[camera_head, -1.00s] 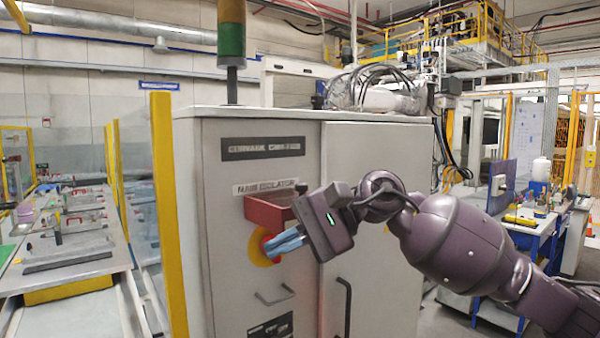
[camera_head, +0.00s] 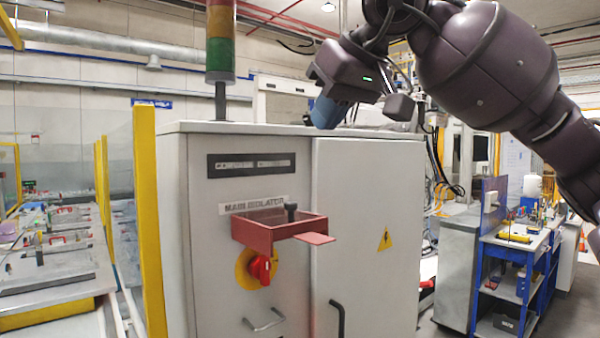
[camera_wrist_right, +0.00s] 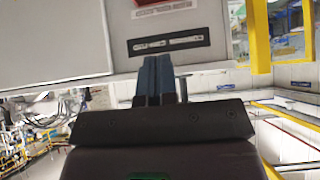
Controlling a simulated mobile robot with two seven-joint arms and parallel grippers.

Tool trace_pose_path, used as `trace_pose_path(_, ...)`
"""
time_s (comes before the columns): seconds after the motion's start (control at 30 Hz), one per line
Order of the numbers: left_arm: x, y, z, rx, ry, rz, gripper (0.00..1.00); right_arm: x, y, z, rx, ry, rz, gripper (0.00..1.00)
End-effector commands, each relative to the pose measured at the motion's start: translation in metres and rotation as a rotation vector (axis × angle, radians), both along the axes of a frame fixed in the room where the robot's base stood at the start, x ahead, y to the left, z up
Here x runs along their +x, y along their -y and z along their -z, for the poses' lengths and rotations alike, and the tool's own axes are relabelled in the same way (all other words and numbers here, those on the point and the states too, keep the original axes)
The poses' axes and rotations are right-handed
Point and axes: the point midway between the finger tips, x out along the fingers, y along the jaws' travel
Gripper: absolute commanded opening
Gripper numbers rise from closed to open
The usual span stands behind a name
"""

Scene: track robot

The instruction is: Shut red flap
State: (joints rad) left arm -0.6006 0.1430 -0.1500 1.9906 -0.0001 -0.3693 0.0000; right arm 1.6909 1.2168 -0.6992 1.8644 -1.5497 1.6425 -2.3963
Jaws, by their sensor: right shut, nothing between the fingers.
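The red flap (camera_head: 268,236) is a shallow open box shape standing straight out from the grey cabinet front, with a flat tab (camera_head: 316,239) on its right. It sits above a red rotary knob (camera_head: 261,268) on a yellow disc (camera_head: 244,270), which is uncovered. A dark peg (camera_head: 291,212) shows at the flap. My right gripper (camera_head: 325,113) is raised near the cabinet's top edge, above and apart from the flap. Its blue fingers, also in the right wrist view (camera_wrist_right: 157,80), are together and empty. My left gripper is not in view.
The grey cabinet (camera_head: 365,210) has a door with a handle (camera_head: 337,318). A signal tower (camera_head: 221,50) stands on top. A yellow post (camera_head: 148,220) is on the left, and a blue workbench (camera_head: 515,262) is at the right. The space before the flap is clear.

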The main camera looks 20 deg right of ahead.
Motion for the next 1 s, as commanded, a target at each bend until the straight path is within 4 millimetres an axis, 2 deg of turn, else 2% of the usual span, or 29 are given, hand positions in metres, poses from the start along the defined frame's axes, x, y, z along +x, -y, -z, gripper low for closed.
trace_pose_path(0.17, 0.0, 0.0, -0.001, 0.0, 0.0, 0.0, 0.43, 0.011, -0.004, 0.013, -0.002, -0.003, -0.001, 0.0)
trace_pose_path(0.63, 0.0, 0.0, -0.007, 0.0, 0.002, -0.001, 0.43, 0.063, -0.024, 0.073, 0.001, -0.005, -0.001, 0.0)
trace_pose_path(0.8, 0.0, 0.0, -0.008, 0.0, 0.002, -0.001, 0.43, 0.062, -0.023, 0.096, 0.001, -0.003, -0.001, 0.0)
trace_pose_path(1.0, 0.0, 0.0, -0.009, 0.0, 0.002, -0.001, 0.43, 0.062, -0.023, 0.11, 0.003, -0.003, -0.001, 0.0)
